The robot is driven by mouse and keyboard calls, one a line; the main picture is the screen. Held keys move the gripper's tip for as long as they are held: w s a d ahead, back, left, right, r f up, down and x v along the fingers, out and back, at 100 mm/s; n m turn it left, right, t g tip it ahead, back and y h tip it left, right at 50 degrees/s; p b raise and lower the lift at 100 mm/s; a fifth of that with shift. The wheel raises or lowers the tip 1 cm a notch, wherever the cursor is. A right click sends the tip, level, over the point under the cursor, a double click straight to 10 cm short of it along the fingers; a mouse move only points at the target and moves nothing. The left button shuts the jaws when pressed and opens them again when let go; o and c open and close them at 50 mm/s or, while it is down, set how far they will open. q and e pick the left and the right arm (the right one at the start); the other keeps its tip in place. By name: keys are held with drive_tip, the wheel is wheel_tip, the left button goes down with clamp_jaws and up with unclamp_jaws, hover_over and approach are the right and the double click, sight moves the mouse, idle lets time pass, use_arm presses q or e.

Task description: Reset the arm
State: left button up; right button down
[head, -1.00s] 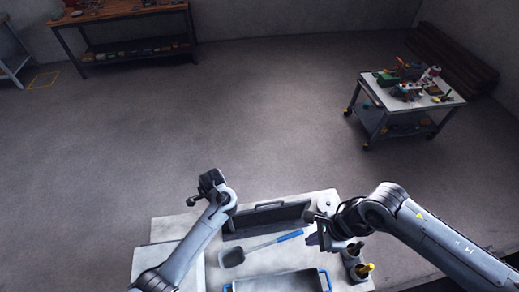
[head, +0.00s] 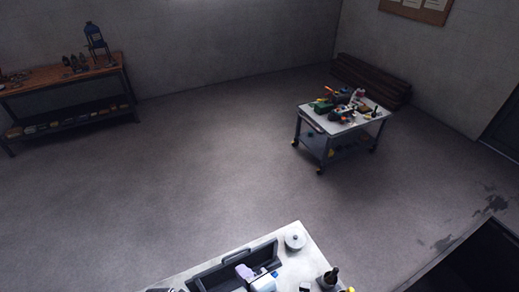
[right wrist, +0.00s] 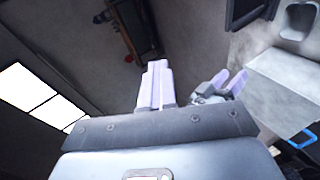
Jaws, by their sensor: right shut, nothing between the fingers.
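My right gripper (head: 245,271) shows at the bottom edge of the head view, over the dark tray on the white table. In the right wrist view, the pale purple fingers of my right gripper (right wrist: 155,85) are together with nothing between them. A second pair of pale purple fingers, apparently my left gripper (right wrist: 228,82), shows small beyond it. Whether those fingers are closed is unclear. The rest of both arms is mostly out of the head view.
The white table (head: 302,262) carries a dark tray (head: 208,276), a round pale lidded pot (head: 295,242) and a dark bottle (head: 330,277). A tool cart (head: 340,128) stands farther off, and a workbench (head: 65,82) stands at left. The floor between is clear.

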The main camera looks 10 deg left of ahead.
use_arm(q)
drive_tip(key=s+d+r+n+t, duration=0.1)
drive_tip(key=s+d+r+n, duration=0.2)
drive_tip(key=s+r, duration=0.4)
drive_tip(key=shift+s+d, duration=0.45)
drive_tip(key=shift+d, duration=0.05)
use_arm(e)
drive_tip(key=s+d+f+m+g+h, duration=0.1)
drive_tip(key=s+d+f+m+h, duration=0.2)
drive_tip(key=d+m, duration=0.4)
drive_tip(key=s+d+f+m+g+h, duration=0.2)
drive_tip(key=s+d+f+m, duration=0.3)
drive_tip(key=d, duration=0.8)
drive_tip(key=s+d+f+m+g+h, duration=0.1)
drive_tip(key=s+d+f+m+h, duration=0.2)
drive_tip(key=s+d+m, duration=0.3)
drive_tip(key=d+f+m, duration=0.1)
drive_tip(key=d+m, duration=0.3)
drive_tip(key=m, duration=0.1)
drive_tip(key=shift+s+g+h, duration=0.15)
drive_tip(key=shift+g+h, duration=0.25)
use_arm(q)
drive_tip(key=shift+r, duration=0.1)
